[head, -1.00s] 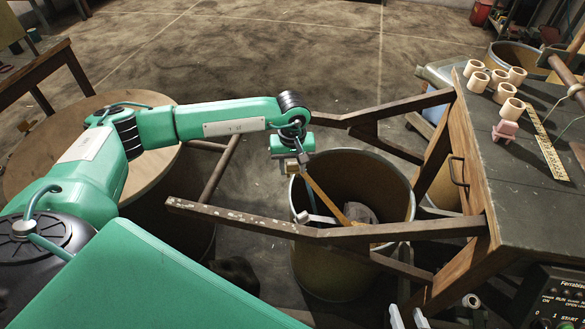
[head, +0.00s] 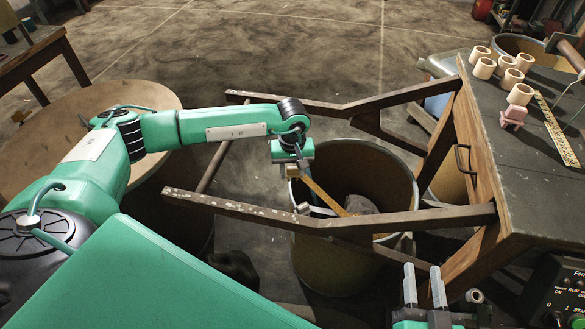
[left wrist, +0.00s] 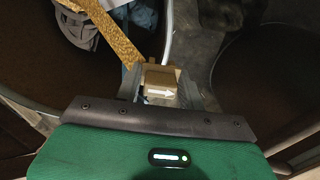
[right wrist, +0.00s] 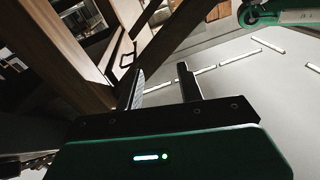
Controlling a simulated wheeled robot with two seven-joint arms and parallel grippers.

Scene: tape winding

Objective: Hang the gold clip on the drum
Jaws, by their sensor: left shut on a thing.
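The gold clip (left wrist: 160,83) is a small gold-brown block with a white arrow on it. My left gripper (head: 294,172) is shut on it, above the left rim of the open brown drum (head: 355,157). A gold strip (head: 325,197) slants from the clip into the drum; it also shows in the left wrist view (left wrist: 103,30). I cannot tell whether the clip touches the rim. My right gripper (head: 425,288) is open and empty at the bottom of the head view.
A wooden frame (head: 330,226) has a bar crossing in front of the drum. Grey cloth (head: 360,204) lies inside the drum. The bench (head: 495,160) at the right holds several pale rolls (head: 485,68), a pink holder (head: 513,116) and a yellow ruler (head: 557,130).

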